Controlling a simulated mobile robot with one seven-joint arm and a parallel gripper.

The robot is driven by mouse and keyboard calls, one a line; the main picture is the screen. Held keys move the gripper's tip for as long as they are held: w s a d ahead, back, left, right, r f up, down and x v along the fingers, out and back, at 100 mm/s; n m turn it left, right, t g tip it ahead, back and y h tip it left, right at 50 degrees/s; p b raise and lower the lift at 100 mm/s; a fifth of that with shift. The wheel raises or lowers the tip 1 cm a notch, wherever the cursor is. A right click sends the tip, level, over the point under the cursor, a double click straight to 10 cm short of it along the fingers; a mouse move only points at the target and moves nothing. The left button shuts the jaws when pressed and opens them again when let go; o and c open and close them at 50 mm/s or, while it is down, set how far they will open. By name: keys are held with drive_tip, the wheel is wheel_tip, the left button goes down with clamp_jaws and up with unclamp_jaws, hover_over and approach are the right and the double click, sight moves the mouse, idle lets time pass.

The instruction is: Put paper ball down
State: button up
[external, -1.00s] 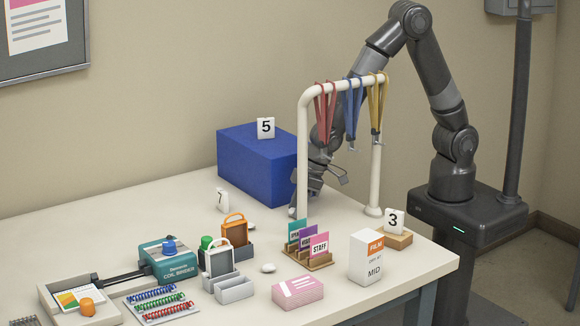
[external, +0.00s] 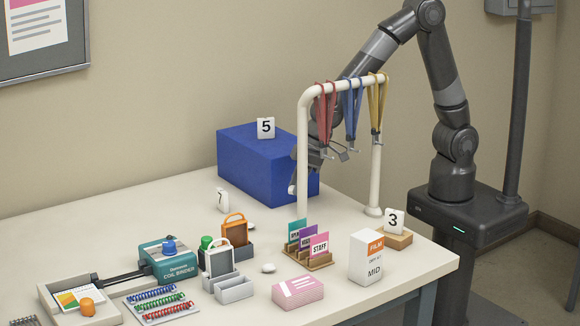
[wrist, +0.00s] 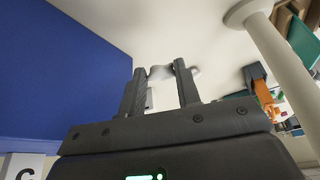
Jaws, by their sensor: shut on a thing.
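My gripper (wrist: 163,74) is shut on a small white crumpled paper ball (wrist: 160,72) held between its fingertips in the wrist view. In the external view, a small white bit of the ball (external: 291,190) shows beside the left post of the lanyard rack, in front of the blue box (external: 255,165). It appears to be above the table. The rack and its lanyards partly hide my gripper. Two other small white lumps, one near the pink card stack (external: 268,267) and one behind the orange-tag holder (external: 250,227), lie on the table.
The white lanyard rack (external: 302,150) with red, blue and yellow lanyards stands in front of my arm. The table's back left is clear.

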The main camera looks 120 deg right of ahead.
wheel_tip(320, 180, up, 42)
drive_tip(key=n+y, duration=0.5)
drive_tip(key=n, duration=0.7)
hover_over(367, 235)
drive_tip(key=s, duration=0.1)
drive_tip(key=shift+g, duration=0.3)
drive_tip(key=f, duration=3.6)
drive_tip(key=shift+d+f, duration=0.25)
drive_tip(key=shift+d, duration=0.15)
drive_tip(key=shift+s+f, duration=0.1)
drive_tip(key=o, duration=0.9)
drive_tip(key=v, duration=1.2)
drive_tip(key=shift+a+r, duration=0.2)
